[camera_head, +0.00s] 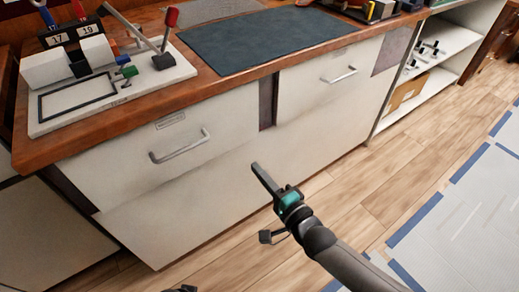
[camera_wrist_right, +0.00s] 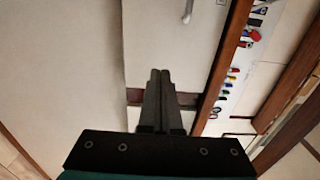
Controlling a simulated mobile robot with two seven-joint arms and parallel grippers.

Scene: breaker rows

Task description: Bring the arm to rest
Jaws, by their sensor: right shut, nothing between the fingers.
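My right gripper (camera_head: 258,170) is in front of the white cabinet (camera_head: 215,215), below the worktop. Its arm comes in from the lower right. In the right wrist view the two fingers of the right gripper (camera_wrist_right: 160,75) lie side by side, shut with nothing between them. I cannot tell the exact gap between the fingertips and the cabinet front. My left gripper does not show in either view; only a small dark piece is cut off at the bottom edge of the head view.
The wooden worktop (camera_head: 150,118) carries a pale board (camera_head: 150,92) with levers and a dark mat (camera_head: 260,40). Drawer handles (camera_head: 180,146) stick out from the cabinet. An open shelf (camera_head: 440,50) stands at the right. The wooden floor (camera_head: 350,180) around the arm looks clear.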

